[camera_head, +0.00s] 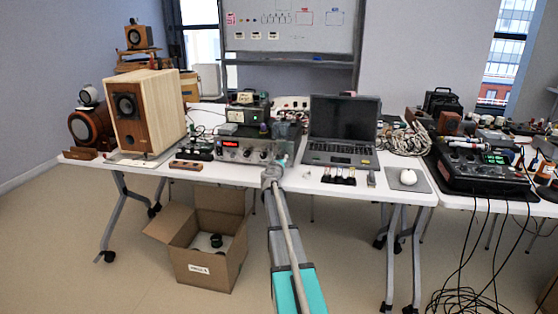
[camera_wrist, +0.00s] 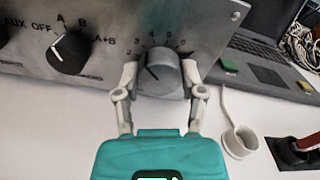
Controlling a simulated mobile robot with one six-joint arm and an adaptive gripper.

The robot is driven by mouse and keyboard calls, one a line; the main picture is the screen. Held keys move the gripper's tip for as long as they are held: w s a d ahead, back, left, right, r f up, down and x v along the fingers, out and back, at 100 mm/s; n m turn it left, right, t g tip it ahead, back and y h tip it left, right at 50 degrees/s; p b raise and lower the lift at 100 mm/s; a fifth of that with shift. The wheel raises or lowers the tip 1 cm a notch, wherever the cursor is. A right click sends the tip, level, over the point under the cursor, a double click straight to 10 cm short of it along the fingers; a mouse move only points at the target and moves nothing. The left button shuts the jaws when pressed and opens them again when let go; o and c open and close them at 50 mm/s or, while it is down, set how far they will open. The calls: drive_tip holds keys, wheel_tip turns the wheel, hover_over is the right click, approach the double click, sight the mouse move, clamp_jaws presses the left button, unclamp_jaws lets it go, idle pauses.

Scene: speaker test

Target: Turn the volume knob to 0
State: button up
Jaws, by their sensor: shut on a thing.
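The volume knob (camera_wrist: 161,72) is a round grey dial on the metal front panel of the amplifier (camera_head: 240,150), with a number scale that shows about 2 to 6 above it. A dark pointer line on its face slants toward the lower left. My gripper (camera_wrist: 159,78) has one finger on each side of the knob and is shut on it. In the head view my gripper is at the right end of the amplifier and hides the knob. A black selector knob (camera_wrist: 69,53), marked AUX, OFF, A, B and A+B, sits to the left on the panel.
A laptop (camera_head: 341,130) stands open right of the amplifier. A white ring-shaped object (camera_wrist: 239,141) lies on the table to the right of my gripper. A wooden speaker (camera_head: 146,110) stands left. An open cardboard box (camera_head: 207,262) is on the floor below the table.

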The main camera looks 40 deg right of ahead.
drive_tip(key=shift+w, duration=0.1)
drive_tip(key=n, duration=0.4)
drive_tip(key=shift+d, duration=0.15)
drive_tip(key=n, duration=0.9)
drive_tip(key=shift+n, duration=2.2)
drive_tip(key=o, duration=1.1)
drive_tip(key=shift+o, duration=0.2)
